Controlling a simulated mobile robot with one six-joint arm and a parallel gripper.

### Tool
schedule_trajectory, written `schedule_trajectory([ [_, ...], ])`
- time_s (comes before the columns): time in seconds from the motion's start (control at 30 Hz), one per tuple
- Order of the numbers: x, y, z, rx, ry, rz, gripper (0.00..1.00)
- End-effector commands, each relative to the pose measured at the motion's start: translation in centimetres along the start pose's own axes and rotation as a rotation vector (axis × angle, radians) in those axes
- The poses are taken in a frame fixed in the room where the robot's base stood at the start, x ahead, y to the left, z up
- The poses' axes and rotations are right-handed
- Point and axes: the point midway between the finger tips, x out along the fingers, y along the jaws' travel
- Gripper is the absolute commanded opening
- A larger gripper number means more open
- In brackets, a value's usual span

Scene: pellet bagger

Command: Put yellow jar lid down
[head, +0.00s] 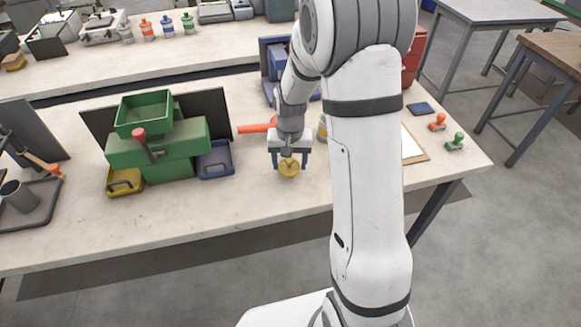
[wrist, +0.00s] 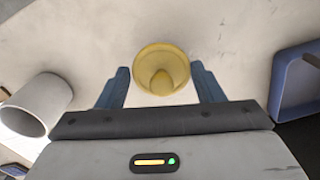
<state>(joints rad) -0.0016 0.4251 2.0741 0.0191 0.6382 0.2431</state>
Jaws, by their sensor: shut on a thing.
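The yellow jar lid (head: 289,168) is at my gripper (head: 289,158), over the front middle of the bench in the head view. In the wrist view the round lid (wrist: 150,58) with its knob sits between the two blue fingers of my gripper (wrist: 161,76). My gripper is shut on it. The lid is close to the bench top; I cannot tell whether it touches. A pale open cylinder (wrist: 38,103), perhaps the jar, stands at the left of the wrist view. In the head view my arm hides much of that area.
A green pellet bagger (head: 168,150) stands to the left, with a yellow tray (head: 124,183) and a blue tray (head: 216,160) beside it. An orange-red object (head: 256,128) lies behind my gripper. Bare bench top (head: 255,200) lies in front.

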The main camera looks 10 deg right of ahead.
Motion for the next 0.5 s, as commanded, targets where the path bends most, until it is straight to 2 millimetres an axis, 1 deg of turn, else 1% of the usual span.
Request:
schedule_trajectory([
  [0.1,1.8,0.1,0.1,0.001,-0.005,0.001,0.40],
  [0.2,3.0,0.1,0.1,0.001,-0.003,0.001,0.40],
  [0.3,3.3,0.1,0.1,0.001,-0.002,0.001,0.40],
  [0.5,3.3,0.2,0.0,0.002,-0.001,0.000,0.40],
])
